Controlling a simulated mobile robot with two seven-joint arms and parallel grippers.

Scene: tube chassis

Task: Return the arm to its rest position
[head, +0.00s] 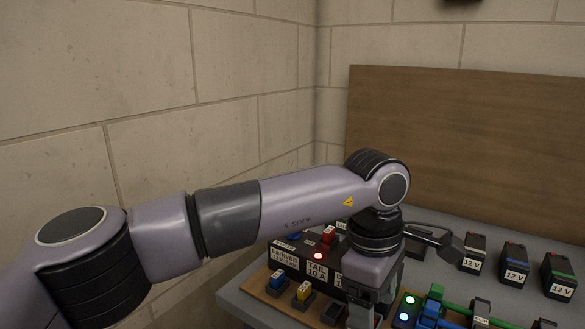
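My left arm comes in from the left and bends down at its wrist over the grey bench. My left gripper (366,312) points down at the front of the bench, beside a dark fuse box (289,258) labelled "TAIL 10 A". Its fingers are partly cut off and dark, so I cannot tell whether they are open or shut, or whether they hold anything. The wrist hides part of the fuse box. My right gripper is not in view.
A red lamp (326,256) is lit on the fuse box. Blue (278,279) and yellow (304,291) fuses stand in front. Green (410,299) and pale blue lamps glow right of the gripper. Several 12 V blocks (515,262) stand behind. A brown board (470,150) backs the bench.

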